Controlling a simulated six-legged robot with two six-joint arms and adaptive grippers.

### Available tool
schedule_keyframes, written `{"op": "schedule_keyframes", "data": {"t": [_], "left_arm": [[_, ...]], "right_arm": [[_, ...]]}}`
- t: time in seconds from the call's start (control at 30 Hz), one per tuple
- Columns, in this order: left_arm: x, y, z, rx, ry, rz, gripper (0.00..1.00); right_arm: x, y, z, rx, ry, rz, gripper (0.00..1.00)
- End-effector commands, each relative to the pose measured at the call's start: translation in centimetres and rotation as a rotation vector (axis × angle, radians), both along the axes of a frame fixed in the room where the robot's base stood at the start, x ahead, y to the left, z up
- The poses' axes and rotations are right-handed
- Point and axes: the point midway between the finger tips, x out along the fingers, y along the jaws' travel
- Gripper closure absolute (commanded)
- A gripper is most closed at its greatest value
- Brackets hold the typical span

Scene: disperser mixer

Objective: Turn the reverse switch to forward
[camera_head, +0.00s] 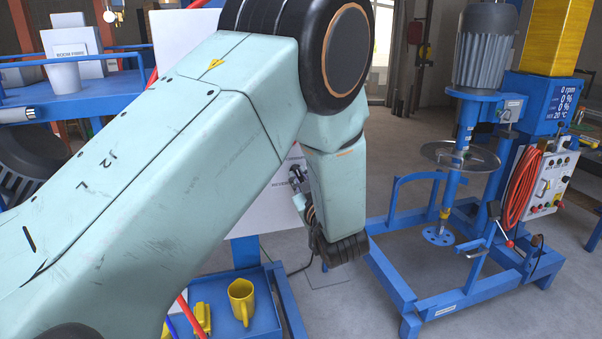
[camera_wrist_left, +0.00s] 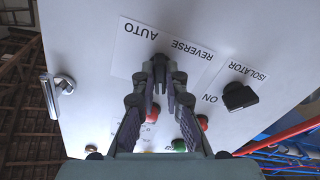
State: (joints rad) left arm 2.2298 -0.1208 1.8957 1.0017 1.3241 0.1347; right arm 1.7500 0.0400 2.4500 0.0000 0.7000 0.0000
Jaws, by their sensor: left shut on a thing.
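The control panel (camera_wrist_left: 90,30) is a pale grey-white face, upside down in the left wrist view. Its white label (camera_wrist_left: 193,62) reads AUTO and REVERSE. My left gripper (camera_wrist_left: 160,68) reaches this label with its fingertips close together, shut on the reverse switch. The fingers hide the switch, so I cannot tell its position. In the head view my left arm covers much of the white panel (camera_head: 270,205), and the fingertips cannot be made out clearly. My right gripper is not in view.
A black isolator knob (camera_wrist_left: 239,96) sits beside the label. Red buttons (camera_wrist_left: 203,122) and a green button (camera_wrist_left: 180,146) lie near the fingers. A metal handle (camera_wrist_left: 58,92) juts out at left. The blue mixer (camera_head: 465,150) stands right, with open floor around it.

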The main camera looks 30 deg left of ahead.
Motion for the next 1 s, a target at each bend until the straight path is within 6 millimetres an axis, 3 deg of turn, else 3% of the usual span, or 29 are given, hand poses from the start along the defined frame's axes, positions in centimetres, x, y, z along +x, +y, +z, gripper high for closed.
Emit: {"op": "schedule_keyframes", "data": {"t": [0.43, 1.0], "left_arm": [[0.0, 0.0, 0.1, 0.19, 0.223, 0.0, 1.0], [0.0, 0.0, 0.1, 0.242, 0.28, -0.001, 1.0]], "right_arm": [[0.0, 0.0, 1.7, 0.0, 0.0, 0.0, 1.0], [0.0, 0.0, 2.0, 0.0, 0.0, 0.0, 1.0]]}}
